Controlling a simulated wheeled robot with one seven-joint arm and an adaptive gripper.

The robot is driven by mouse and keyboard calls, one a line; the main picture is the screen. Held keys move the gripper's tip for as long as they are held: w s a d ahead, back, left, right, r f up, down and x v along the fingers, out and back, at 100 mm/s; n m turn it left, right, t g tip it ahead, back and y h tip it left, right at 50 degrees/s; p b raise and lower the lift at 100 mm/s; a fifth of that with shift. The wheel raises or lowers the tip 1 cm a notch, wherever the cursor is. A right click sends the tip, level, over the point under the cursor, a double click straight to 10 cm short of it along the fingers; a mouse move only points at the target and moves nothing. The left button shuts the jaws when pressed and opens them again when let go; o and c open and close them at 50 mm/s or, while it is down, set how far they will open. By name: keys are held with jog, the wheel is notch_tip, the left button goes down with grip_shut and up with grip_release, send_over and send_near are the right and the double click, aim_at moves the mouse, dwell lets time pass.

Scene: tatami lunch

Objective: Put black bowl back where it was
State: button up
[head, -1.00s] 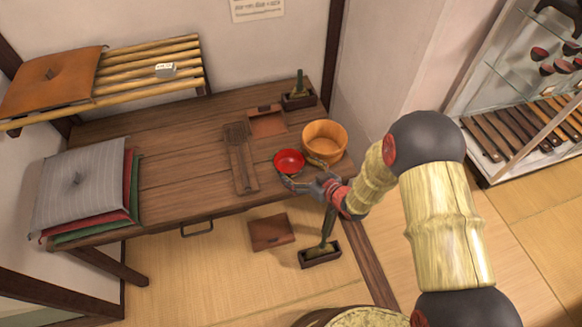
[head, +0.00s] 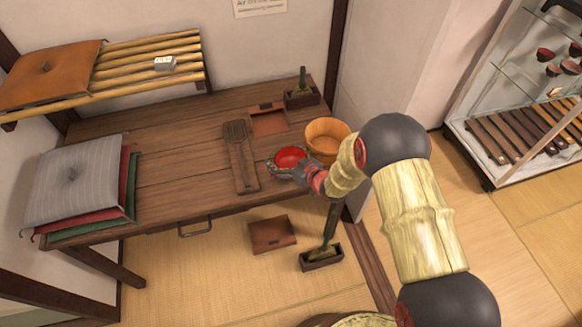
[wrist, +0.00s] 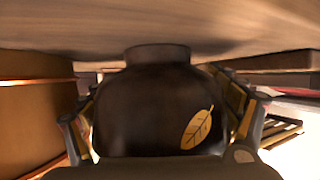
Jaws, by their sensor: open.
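The black bowl (head: 290,157), with a red inside, stands upright near the front right part of the wooden table (head: 185,155). In the wrist view the black bowl (wrist: 150,105) shows its dark outside with a gold leaf. That view is upside down, with the bowl's foot at the tabletop. My gripper (head: 289,167) is at the bowl from the front. Its open fingers lie on either side of the bowl; whether they touch it I cannot tell.
A wooden tub (head: 327,139) stands close behind the bowl on the right. A slatted wooden piece (head: 241,155) lies to the left. Stacked cushions (head: 75,180) fill the table's left end. A glass cabinet (head: 520,110) with several bowls stands at the right.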

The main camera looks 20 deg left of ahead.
jog(key=shift+c, duration=0.5)
jog(key=c, duration=1)
jog(key=shift+r, duration=0.1)
